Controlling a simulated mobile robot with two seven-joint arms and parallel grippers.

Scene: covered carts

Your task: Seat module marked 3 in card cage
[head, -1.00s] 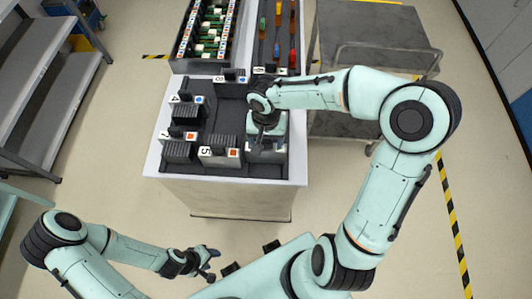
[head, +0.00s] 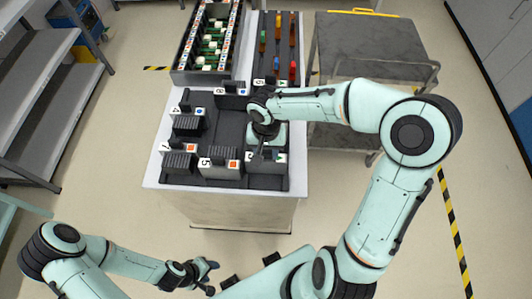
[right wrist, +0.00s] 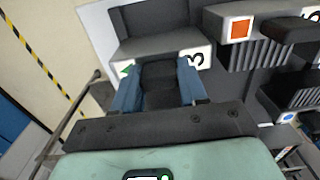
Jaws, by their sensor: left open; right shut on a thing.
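The module marked 3 (right wrist: 195,61) has a white front edge with a black number and a green mark. It is in the dark tray on the cart, at the tray's front right corner. My right gripper (right wrist: 160,80) is shut on its dark handle from above; in the head view the right gripper (head: 264,150) and wrist hide most of the module. The card cage (head: 177,62), a grey box with rows of green cards and numbered labels, stands at the back left of the cart. My left gripper (head: 207,272) is open and empty, low in front of the cart.
Other numbered modules stand in the tray, among them one marked 5 (head: 220,168) close left of the held one, 7 (head: 180,160) and 4 (head: 188,125). A rack with coloured handles (head: 278,50) is beside the cage. A grey trolley (head: 370,50) stands right.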

